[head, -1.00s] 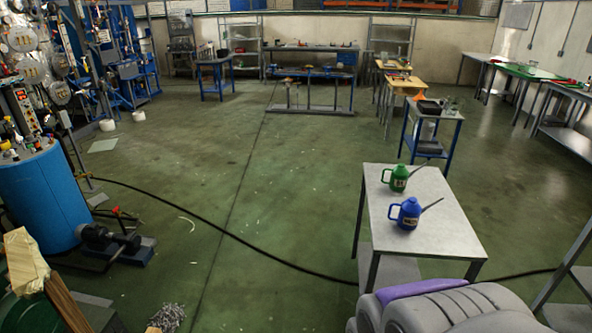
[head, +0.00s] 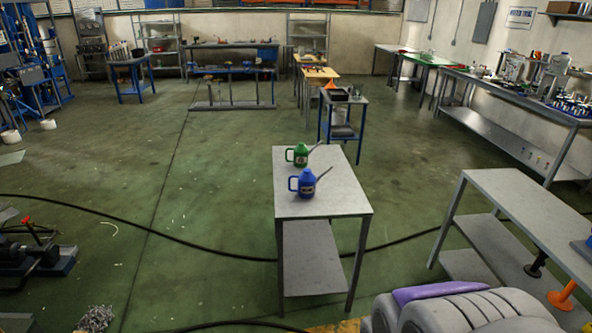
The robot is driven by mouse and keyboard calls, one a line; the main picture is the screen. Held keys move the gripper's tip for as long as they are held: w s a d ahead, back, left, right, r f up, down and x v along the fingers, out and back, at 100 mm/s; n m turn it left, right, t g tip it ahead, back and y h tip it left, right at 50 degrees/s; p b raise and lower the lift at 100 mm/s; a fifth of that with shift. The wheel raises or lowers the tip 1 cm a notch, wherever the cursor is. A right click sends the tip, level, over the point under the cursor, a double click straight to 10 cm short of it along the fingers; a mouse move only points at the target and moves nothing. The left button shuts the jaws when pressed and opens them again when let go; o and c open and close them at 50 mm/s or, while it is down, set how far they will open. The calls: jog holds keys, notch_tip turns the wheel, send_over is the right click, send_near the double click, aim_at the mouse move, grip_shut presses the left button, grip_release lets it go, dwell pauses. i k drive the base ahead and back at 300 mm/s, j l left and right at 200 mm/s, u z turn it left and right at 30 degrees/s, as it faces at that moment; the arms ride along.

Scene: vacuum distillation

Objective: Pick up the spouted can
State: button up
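Two spouted cans stand upright on a small grey table (head: 335,203) ahead of me, near the middle of the head view. The blue spouted can (head: 307,184) is the nearer one, with its handle to the left and its thin spout pointing up to the right. The green spouted can (head: 299,156) stands just behind it, turned the same way. No fingers of my gripper show in the view. Grey and purple parts of my own body fill the lower right corner, well apart from the cans.
A black cable (head: 190,237) runs across the green floor and passes by the small table. A grey bench (head: 525,205) stands at the right. A blue-legged cart (head: 343,130) is behind the small table. The floor left of the table is largely clear.

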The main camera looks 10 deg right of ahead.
aim_at(301, 153)
jog(key=u, duration=1.9)
jog(key=z, duration=1.9)
jog(key=i+j+z, duration=0.15)
jog(key=i+j, duration=0.15)
jog(key=i+j+z, duration=0.25)
jog(key=i+j, duration=0.25)
jog(key=j, duration=0.2)
jog(key=i+j+z, duration=0.15)
jog(key=j, duration=0.2)
jog(key=i+j+z, duration=0.15)
jog(key=i+j, duration=0.15)
jog(key=i+j+z, duration=0.15)
jog(key=j, duration=0.35)
jog(key=i+j+z, duration=0.15)
jog(key=j, duration=0.3)
jog(key=i+j+z, duration=0.15)
jog(key=j, duration=0.3)
